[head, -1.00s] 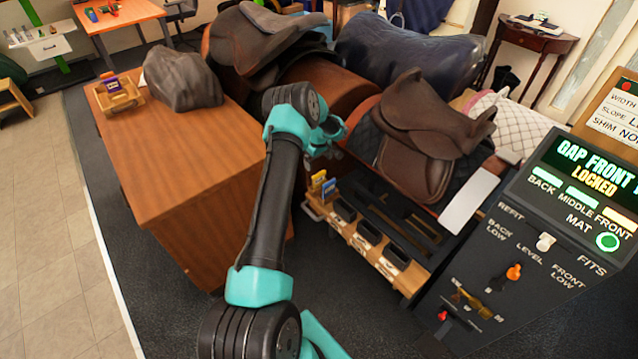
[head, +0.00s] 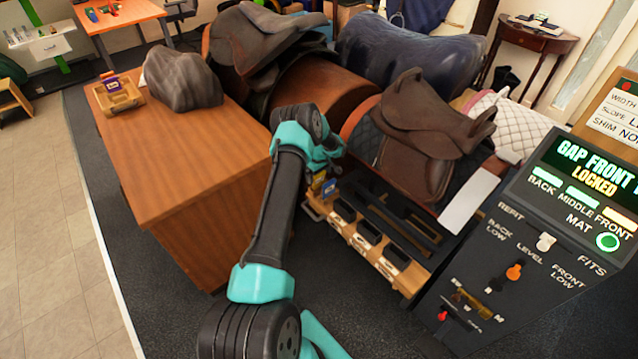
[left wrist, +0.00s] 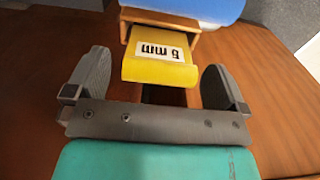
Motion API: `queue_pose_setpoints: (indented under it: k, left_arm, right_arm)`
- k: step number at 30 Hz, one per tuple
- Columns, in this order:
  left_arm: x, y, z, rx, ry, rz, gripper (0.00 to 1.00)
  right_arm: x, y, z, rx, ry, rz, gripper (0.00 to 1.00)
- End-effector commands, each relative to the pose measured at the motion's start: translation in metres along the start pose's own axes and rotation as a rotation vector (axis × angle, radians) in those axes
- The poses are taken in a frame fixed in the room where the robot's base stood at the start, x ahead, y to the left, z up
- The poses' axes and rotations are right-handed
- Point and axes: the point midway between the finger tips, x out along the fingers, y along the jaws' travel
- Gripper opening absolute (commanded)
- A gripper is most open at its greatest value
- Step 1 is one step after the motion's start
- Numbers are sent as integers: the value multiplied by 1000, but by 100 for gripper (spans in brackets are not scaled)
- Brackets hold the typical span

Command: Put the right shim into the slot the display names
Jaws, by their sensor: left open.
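The display (head: 590,170) reads "GAP FRONT LOCKED". A brown saddle (head: 425,125) sits on a stand. My right gripper is out of view.
A low wooden rack (head: 385,262) with several black pieces lies below the saddle. The control console (head: 500,285) stands at the right. A wooden cabinet (head: 180,160) at the left bears a grey covered lump (head: 183,78) and a small wooden tray (head: 120,97). Dark floor is clear in front.

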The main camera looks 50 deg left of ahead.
Motion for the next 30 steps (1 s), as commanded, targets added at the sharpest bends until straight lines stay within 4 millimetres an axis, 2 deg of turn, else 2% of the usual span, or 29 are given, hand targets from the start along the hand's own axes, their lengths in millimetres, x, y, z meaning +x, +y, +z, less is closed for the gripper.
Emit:
queue_pose_setpoints:
  k: [3,6,21,30]
  left_arm:
    - [17,0,1,0,0,0,100]
    - [23,0,0,0,2,2,100]
    - [24,0,0,0,1,2,99]
    - [24,0,0,0,1,2,70]
  right_arm:
    - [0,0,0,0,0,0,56]
    - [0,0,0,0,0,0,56]
    - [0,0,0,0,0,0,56]
    - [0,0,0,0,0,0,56]
